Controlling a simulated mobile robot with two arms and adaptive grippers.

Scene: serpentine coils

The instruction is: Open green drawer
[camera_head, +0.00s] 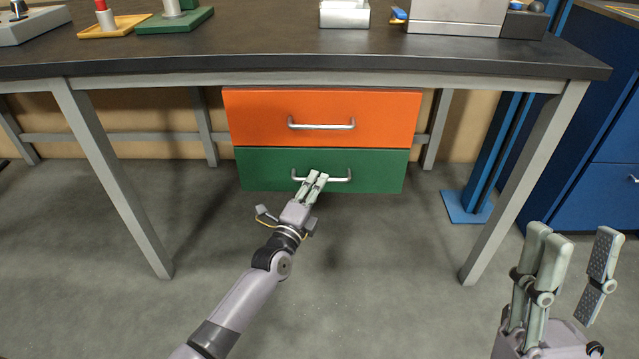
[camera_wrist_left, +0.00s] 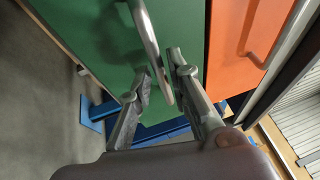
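The green drawer (camera_head: 260,170) is the lower of two drawers under the workbench, and its front looks closed. It has a metal bar handle (camera_head: 340,179). My left gripper (camera_head: 318,177) is at the middle of that handle. The fingers partly hide the handle. My right gripper (camera_head: 575,252) is open and empty at the lower right, away from the drawers.
The orange drawer (camera_head: 260,115) sits directly above, with its own handle (camera_head: 320,126). The workbench (camera_head: 300,62) has grey legs on both sides. A blue post (camera_head: 485,165) and blue cabinet (camera_head: 600,160) stand to the right. The floor before the drawers is clear.

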